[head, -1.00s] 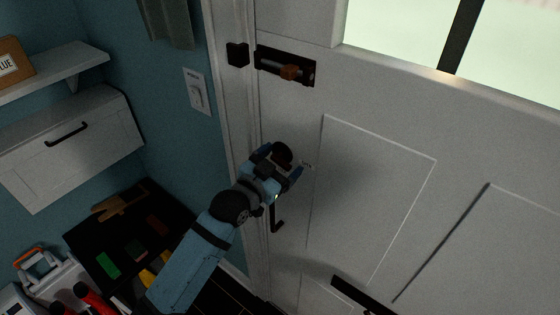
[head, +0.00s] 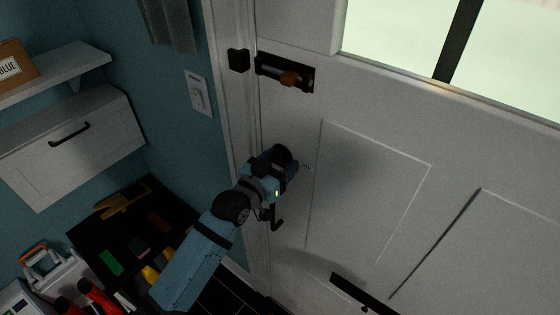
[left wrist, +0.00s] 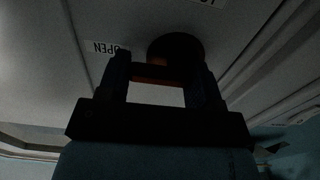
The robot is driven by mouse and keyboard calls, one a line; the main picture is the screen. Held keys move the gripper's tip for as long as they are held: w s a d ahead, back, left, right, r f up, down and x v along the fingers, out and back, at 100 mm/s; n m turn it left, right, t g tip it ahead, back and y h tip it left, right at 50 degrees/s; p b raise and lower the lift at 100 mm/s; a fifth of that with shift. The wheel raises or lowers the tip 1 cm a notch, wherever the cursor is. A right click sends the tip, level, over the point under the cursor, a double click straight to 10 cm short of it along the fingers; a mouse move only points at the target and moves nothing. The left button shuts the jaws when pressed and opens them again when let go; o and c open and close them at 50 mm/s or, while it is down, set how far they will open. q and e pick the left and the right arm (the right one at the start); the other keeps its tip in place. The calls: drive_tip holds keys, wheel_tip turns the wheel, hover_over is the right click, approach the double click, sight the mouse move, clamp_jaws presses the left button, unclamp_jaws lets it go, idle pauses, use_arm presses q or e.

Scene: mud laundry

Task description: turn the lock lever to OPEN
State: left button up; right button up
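The lock is on the white door (head: 375,170), near its left edge. In the head view its round dark base (head: 281,153) shows just past my left gripper (head: 285,167), which hides the lever. In the left wrist view the round base (left wrist: 178,46) is straight ahead, and a dim brown-orange lever (left wrist: 157,62) shows between the two spread fingers of my left gripper (left wrist: 162,78). I cannot tell whether the fingers touch it. An OPEN label (left wrist: 107,47), upside down, is beside the left finger. My right gripper is not in view.
A slide bolt with an orange knob (head: 289,78) is higher on the door. A black door handle (head: 277,218) hangs just below my left gripper. A dark bar (head: 362,293) crosses the lower door. Wall switch (head: 197,93), cabinet (head: 75,145) and cluttered floor are left.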

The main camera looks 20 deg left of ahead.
use_arm(q)
drive_tip(key=o, duration=0.4)
drive_tip(key=shift+s, duration=0.1)
drive_tip(key=shift+s+a+f, duration=0.15)
drive_tip(key=shift+s+a, duration=0.05)
drive_tip(key=shift+s, duration=0.15)
drive_tip(key=b+v, duration=0.3)
drive_tip(key=v, duration=1)
drive_tip(key=shift+r, duration=0.2)
drive_tip(key=s+f+g+y, duration=0.1)
drive_tip(key=s+f, duration=0.3)
drive_tip(key=f, duration=0.5)
drive_tip(key=s+f+g+y, duration=0.1)
drive_tip(key=s+f+g, duration=0.2)
drive_tip(key=f, duration=0.6)
drive_tip(key=s+f+g+y, duration=0.1)
drive_tip(key=s+f, duration=0.3)
drive_tip(key=f, duration=0.5)
drive_tip(key=shift+s+d+n+g, duration=0.4)
drive_tip(key=shift+d+g, duration=0.1)
